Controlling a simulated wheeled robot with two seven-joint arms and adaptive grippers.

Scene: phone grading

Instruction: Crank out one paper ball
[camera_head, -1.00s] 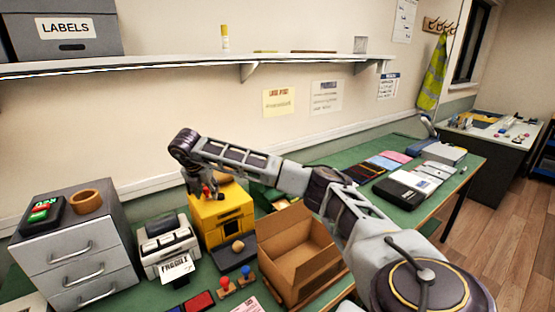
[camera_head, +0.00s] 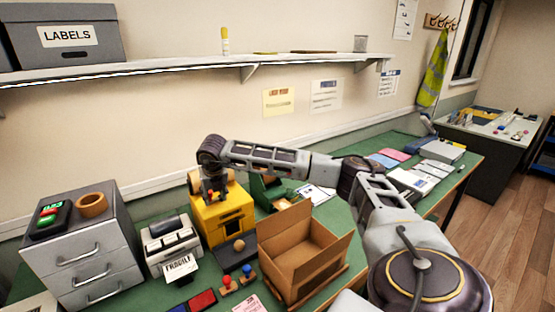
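A yellow box-shaped machine (camera_head: 224,222) stands on the green bench, left of the middle. A small brown ball (camera_head: 239,245) lies on the dark tray (camera_head: 227,254) at its front. My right arm reaches across from the right, and my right gripper (camera_head: 213,192) points down at the top left of the machine. A bit of red shows by the fingers; I cannot tell if it is a crank knob or whether the fingers touch it. The gripper hides much of the machine's top, and the finger opening is too small to read. My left gripper is not in view.
An open cardboard box (camera_head: 300,262) stands right of the machine, below my arm. A grey label printer (camera_head: 170,245) and a grey drawer unit (camera_head: 82,255) stand to the left. Two small stamps (camera_head: 236,280) lie in front. A shelf (camera_head: 200,66) runs above.

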